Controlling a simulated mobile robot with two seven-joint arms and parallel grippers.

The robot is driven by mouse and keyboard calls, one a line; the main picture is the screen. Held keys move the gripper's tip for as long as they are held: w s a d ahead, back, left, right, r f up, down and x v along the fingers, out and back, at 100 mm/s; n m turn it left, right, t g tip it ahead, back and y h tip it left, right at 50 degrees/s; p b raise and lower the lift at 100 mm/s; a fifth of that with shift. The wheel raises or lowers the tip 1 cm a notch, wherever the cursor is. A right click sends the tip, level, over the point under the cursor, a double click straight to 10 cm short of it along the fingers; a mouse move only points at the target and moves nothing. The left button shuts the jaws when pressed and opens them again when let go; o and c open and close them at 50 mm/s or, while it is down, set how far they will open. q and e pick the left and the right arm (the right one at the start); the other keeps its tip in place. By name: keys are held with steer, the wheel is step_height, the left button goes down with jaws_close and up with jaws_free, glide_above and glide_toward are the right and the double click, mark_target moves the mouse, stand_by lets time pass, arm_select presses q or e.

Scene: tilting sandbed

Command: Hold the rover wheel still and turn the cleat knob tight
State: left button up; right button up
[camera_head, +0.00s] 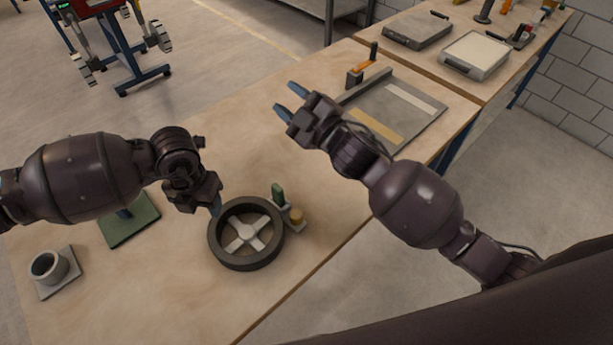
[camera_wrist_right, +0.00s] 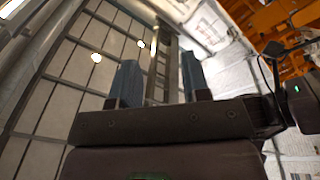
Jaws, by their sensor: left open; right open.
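The rover wheel (camera_head: 218,250) is a dark ring with pale crossed spokes, lying flat on the wooden table in the head view. My right gripper (camera_head: 287,102) is open and raised, well away from the wheel. In the right wrist view its blue fingers (camera_wrist_right: 158,82) stand apart with nothing between them.
A grey cup on a plate (camera_head: 47,268) and a green plate (camera_head: 130,229) sit at the left. The table between wheel and right gripper is clear.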

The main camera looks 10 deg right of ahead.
mark_target(213, 224)
steer(key=s+a+r+n+g+y, duration=0.1)
steer(key=a+r+n+g+y, duration=0.55)
steer(key=n, duration=0.75)
steer(key=s+a+f+n+g, duration=0.35)
steer(key=a+n+g, duration=0.4)
steer(key=n, duration=0.75)
arm_select(q)
steer(key=shift+f, duration=0.2)
step_height(213, 224, down, 10)
steer(key=shift+f, duration=0.2)
arm_select(e)
steer(key=s+d+f+n+g+h, duration=0.2)
steer(key=d+f+n+h, duration=0.5)
steer(key=f+n, duration=0.1)
steer(key=s+d+f+n+g+h, duration=0.1)
steer(key=d+f+n+g+h, duration=0.2)
steer(key=d+f+n+h, duration=0.4)
step_height(213, 224, down, 2)
steer(key=shift+s+d+f+n, duration=0.15)
steer(key=shift+s+d+n, duration=0.4)
steer(key=shift+n, duration=0.55)
steer(key=shift+w+d, duration=0.1)
steer(key=shift+w, duration=0.05)
arm_select(q)
jaws_close()
